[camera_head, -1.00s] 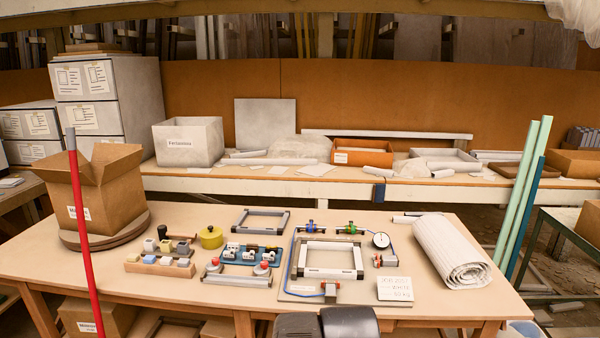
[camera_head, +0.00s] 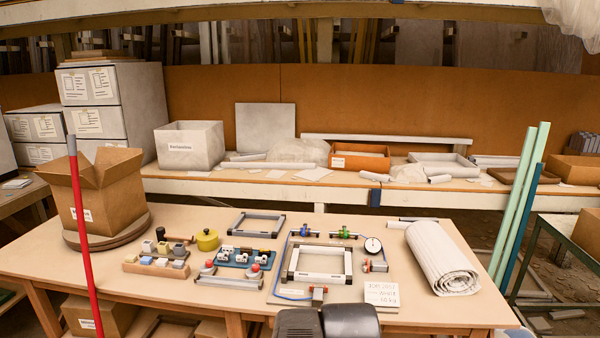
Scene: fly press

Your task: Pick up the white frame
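The white frame (camera_head: 319,278) is a rectangle with white rails and dark corner pieces. It lies flat on the grey base plate (camera_head: 280,295) of the fixture at the front middle of the table, with a round dial gauge (camera_head: 373,246) at its right. Small blue, red and green fittings stand behind it. A second, grey frame (camera_head: 257,234) lies flat behind and to the left. My gripper's fingers do not show; only a dark rounded part, which looks like part of my arm, rises at the bottom edge, in front of the fixture and apart from the white frame.
A written card (camera_head: 381,292) and a white roll (camera_head: 441,260) are at the right. At the left are a fixture with red knobs (camera_head: 229,281), a yellow pot (camera_head: 207,240) and an open carton (camera_head: 108,195). A red pole (camera_head: 82,230) stands upright in front of the table.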

